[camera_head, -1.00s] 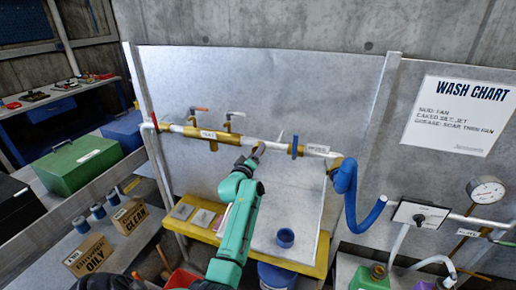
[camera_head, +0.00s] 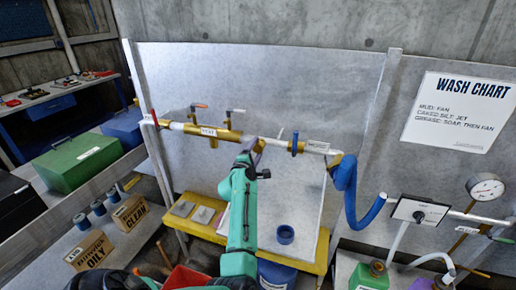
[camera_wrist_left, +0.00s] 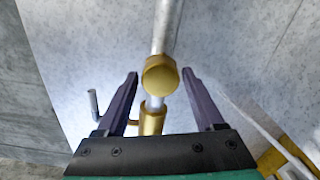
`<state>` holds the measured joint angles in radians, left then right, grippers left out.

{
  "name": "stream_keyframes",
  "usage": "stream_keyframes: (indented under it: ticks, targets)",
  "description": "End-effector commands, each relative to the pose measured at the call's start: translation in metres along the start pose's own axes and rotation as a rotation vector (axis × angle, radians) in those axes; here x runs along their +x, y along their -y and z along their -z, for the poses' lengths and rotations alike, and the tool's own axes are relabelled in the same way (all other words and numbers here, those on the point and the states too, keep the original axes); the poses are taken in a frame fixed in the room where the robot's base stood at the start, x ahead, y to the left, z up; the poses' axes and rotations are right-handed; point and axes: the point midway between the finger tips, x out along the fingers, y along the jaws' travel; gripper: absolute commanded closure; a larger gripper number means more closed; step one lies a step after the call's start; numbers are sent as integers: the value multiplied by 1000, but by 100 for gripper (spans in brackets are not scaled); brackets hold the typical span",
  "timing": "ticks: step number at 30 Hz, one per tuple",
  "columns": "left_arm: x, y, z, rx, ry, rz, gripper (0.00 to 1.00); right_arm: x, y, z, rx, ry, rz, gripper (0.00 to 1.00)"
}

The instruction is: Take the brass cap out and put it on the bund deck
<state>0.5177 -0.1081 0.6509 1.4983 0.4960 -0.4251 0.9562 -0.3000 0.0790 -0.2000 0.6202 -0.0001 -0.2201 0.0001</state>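The brass cap (camera_wrist_left: 160,75) shows in the left wrist view as a round, dull gold disc in line with the grey pipe (camera_wrist_left: 166,25). It lies between the two dark fingers of my left gripper (camera_wrist_left: 160,80), with a gap on each side. The gripper is open. The bund deck, a grey top with a yellow edge (camera_head: 312,268), stands below the pipe. My right gripper is not in view.
A blue ring (camera_head: 285,235) and grey plates (camera_head: 203,215) lie on the deck. A blue hose (camera_head: 350,205) hangs at the right of the pipe. A red bin (camera_head: 188,277) stands below at the front. The deck's middle right is mostly clear.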

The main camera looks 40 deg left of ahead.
Motion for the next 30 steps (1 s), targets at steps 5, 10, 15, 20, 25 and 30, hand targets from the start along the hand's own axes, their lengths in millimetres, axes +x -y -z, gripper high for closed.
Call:
stream_keyframes:
  ticks: [5, 10, 15, 20, 25, 30]
  targets:
    - [0, 0, 0, 3, 0, 1, 10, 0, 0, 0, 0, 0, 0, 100]
    - [0, 1, 0, 4, 0, 2, 15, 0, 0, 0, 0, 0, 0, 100]
    - [0, 1, 0, 11, 0, 2, 15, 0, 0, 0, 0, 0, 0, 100]
    - [0, 4, 1, 422, 1, 4, 15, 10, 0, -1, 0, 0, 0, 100]
    - [0, 3, 0, 891, 2, 3, 15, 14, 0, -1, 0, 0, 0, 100]
    - [0, 2, 0, 1349, 3, 2, 15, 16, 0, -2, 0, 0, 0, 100]
